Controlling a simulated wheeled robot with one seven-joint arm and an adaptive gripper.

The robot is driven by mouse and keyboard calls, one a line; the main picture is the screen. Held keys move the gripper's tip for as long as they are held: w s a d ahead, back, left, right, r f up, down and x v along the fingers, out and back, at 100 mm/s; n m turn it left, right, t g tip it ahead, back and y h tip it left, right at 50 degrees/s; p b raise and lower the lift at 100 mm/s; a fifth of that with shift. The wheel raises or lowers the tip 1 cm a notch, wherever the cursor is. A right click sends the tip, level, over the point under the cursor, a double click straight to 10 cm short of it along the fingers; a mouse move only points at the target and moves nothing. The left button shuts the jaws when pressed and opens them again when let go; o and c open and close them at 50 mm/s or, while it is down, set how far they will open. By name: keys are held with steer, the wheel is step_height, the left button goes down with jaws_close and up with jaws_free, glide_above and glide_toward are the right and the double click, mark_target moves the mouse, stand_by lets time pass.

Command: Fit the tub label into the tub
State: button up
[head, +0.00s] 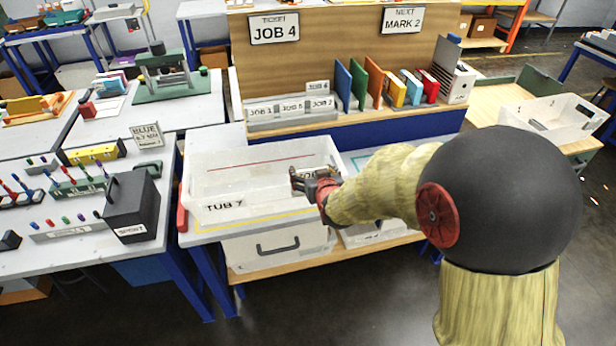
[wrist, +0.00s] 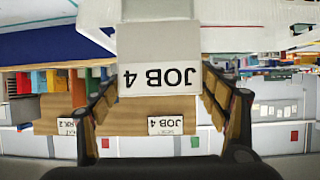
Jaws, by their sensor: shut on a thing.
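The tub (head: 222,180) is a pale, open box marked "TUB 7" on its front, on the table left of my arm. My gripper (head: 304,179) is over the right part of the tub. It is shut on the tub label (wrist: 160,80), a white card that reads "JOB 4" upside down in the wrist view. The label stands between my fingers (wrist: 160,72). In the head view my gripper mostly hides the label. I cannot tell whether the label touches the tub.
A wooden board with a "JOB 4" ticket sign (head: 274,28) and a "MARK 2" sign (head: 402,18) stands behind. A rack of job cards (head: 290,110) and coloured folders (head: 373,83) are on its shelf. A black box (head: 130,208) is on the left table. A drawer bin (head: 275,250) is below.

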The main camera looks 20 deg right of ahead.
steer(key=w, duration=0.6)
steer(key=shift+s+f+b, duration=0.15)
steer(key=shift+f+b, duration=0.55)
steer(key=shift+f, duration=1.05)
steer(key=shift+s+f+b, duration=0.1)
steer(key=shift+f+b, duration=0.6)
steer(key=shift+f, duration=1)
steer(key=shift+f, duration=0.2)
steer(key=o, duration=1)
